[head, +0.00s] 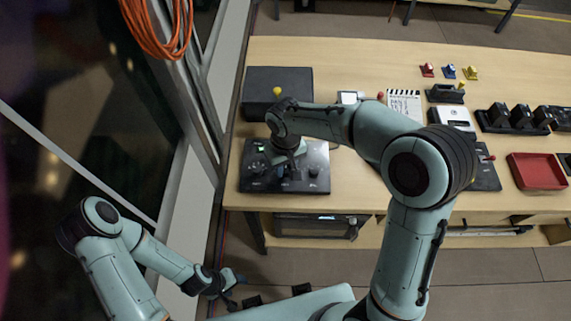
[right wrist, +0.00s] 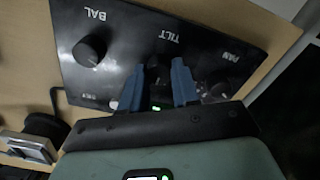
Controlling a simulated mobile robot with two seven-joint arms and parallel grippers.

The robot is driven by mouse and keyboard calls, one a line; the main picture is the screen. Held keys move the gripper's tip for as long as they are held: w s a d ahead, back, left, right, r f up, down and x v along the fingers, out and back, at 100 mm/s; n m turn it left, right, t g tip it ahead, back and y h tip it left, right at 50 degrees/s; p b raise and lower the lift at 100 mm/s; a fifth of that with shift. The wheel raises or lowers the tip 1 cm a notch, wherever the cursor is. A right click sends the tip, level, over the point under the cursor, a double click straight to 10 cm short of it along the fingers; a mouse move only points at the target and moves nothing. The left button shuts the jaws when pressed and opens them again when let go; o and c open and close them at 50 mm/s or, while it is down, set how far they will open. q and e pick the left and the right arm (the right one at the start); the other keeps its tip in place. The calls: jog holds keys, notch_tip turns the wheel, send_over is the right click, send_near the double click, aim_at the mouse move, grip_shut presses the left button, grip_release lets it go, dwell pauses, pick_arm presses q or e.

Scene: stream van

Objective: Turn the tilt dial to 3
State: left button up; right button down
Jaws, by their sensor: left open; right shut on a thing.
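The black control panel (head: 318,152) lies on the wooden table below my right arm in the head view. It also fills the right wrist view (right wrist: 200,35), where its labels BAL, TILT and PAN read upside down. My right gripper (right wrist: 158,72) has its blue fingers on both sides of a dark knob under the TILT label, shut on the tilt dial (right wrist: 157,66). The dial is mostly hidden by the fingers, so its pointer and setting cannot be read. My left gripper (head: 231,281) is open and empty, low beside the table, away from the panel.
The BAL dial (right wrist: 90,49) is to the left of the fingers, and the PAN dial (right wrist: 218,88) is close on the right. A dark box with a yellow knob (head: 278,91) stands behind the panel. A red tray (head: 537,171) lies far right. The window wall is close on the left.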

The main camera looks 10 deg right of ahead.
aim_at(286, 169)
jog(key=shift+r, duration=0.1)
dwell(0.3)
jog(key=c, duration=0.8)
grip_release()
pick_arm(q)
jog(key=shift+w+r+p, duration=0.7)
jog(key=shift+w+r, duration=0.15)
jog(key=shift+r, duration=0.1)
pick_arm(e)
notch_tip(286, 169, up, 13)
jog(key=shift+r, duration=0.2)
jog(key=shift+f, duration=0.1)
